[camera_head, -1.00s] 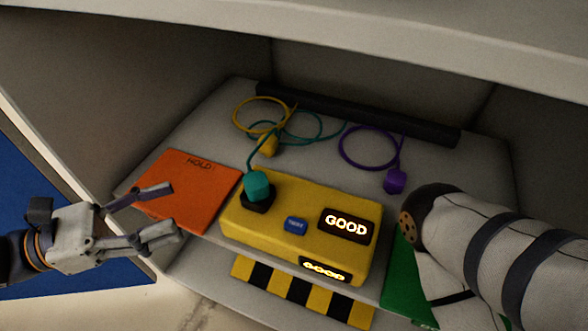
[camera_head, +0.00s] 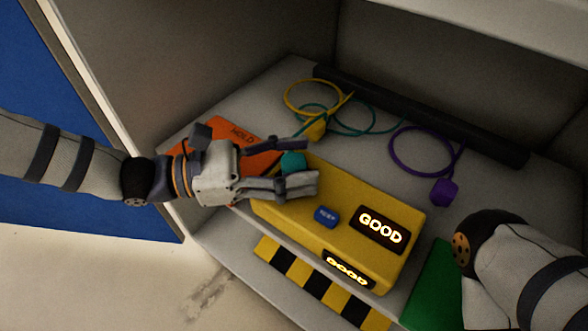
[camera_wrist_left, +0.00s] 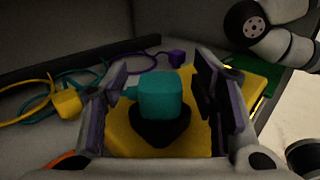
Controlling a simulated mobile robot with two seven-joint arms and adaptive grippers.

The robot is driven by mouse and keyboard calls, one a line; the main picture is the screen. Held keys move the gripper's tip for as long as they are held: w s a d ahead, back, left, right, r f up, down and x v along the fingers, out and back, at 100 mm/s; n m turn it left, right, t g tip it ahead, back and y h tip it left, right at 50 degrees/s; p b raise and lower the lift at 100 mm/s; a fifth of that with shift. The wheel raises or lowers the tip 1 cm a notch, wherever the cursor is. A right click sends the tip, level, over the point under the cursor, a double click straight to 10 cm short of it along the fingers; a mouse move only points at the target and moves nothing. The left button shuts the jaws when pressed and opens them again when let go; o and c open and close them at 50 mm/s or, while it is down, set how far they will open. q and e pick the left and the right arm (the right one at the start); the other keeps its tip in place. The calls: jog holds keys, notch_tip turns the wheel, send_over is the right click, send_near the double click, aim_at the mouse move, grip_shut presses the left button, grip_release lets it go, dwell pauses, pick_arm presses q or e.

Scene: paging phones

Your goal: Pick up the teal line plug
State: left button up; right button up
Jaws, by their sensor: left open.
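The teal line plug (camera_head: 293,162) sits upright in the dark socket at the left end of the yellow box. In the left wrist view the teal plug (camera_wrist_left: 160,95) stands on its black socket (camera_wrist_left: 160,134), between my open left fingers and touching neither as far as I can see. My left gripper (camera_head: 308,164) reaches in from the left over the box, with a finger on each side of the plug. Its fingers (camera_wrist_left: 160,100) frame the plug in the wrist view. The fingers partly hide the plug and socket in the head view. My right gripper is out of view.
The yellow box (camera_head: 345,196) has a blue button (camera_head: 326,216) and a lit GOOD display (camera_head: 381,229). Yellow (camera_head: 316,131) and purple (camera_head: 444,192) plugs lie behind it with cords. An orange HOLD mat (camera_head: 262,160) is left, a green mat (camera_head: 430,283) right. A dark bar (camera_head: 430,117) lies at the back.

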pick_arm(q)
grip_shut()
jog(key=shift+r, duration=0.1)
